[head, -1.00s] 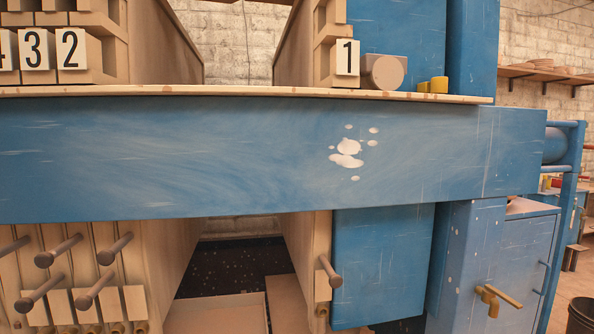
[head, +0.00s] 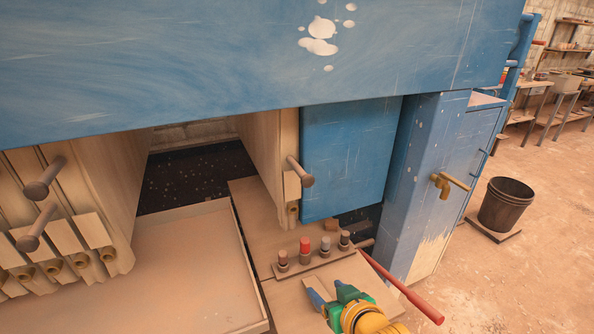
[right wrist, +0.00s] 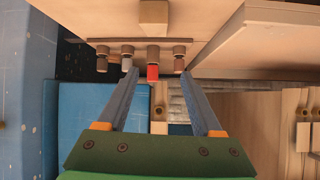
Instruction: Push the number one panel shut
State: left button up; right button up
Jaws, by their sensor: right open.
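The number one panel (head: 261,135) is the single upright wooden panel right of the gap under the blue beam, against the blue block (head: 348,158). Its round peg handle (head: 301,173) sticks out toward me; its number tag is out of view now. A wide gap separates it from the stacked panels (head: 100,215) at the left. My right gripper (head: 325,290) is low in the head view, in front of and below the panel, apart from it. In the right wrist view the gripper (right wrist: 160,72) is open, with nothing between its fingers. My left gripper is not in view.
A strip of knobs (head: 315,260), one red (head: 305,246), lies just beyond my right gripper. A red-handled lever (head: 415,303) is at its right. A wooden tray (head: 195,265) lies under the gap. The blue beam (head: 220,70) crosses above. A black bucket (head: 506,205) stands on the floor.

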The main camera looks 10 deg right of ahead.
jog(key=w+r+t, duration=0.4)
jog(key=w+r, duration=0.3)
jog(key=r, duration=0.5)
jog(key=t+y, duration=0.2)
jog(key=t, duration=0.1)
send_near(301, 174)
jog(key=shift+m, duration=0.3)
jog(key=x, duration=0.4)
jog(key=shift+w+d+f, duration=0.15)
jog(key=shift+w+d, duration=0.05)
jog(key=shift+w, duration=0.1)
jog(key=x, duration=0.4)
jog(key=p+x, duration=0.1)
jog(key=x, duration=0.1)
jog(key=shift+w+f, duration=0.25)
jog(key=shift+w, duration=0.1)
grip_shut()
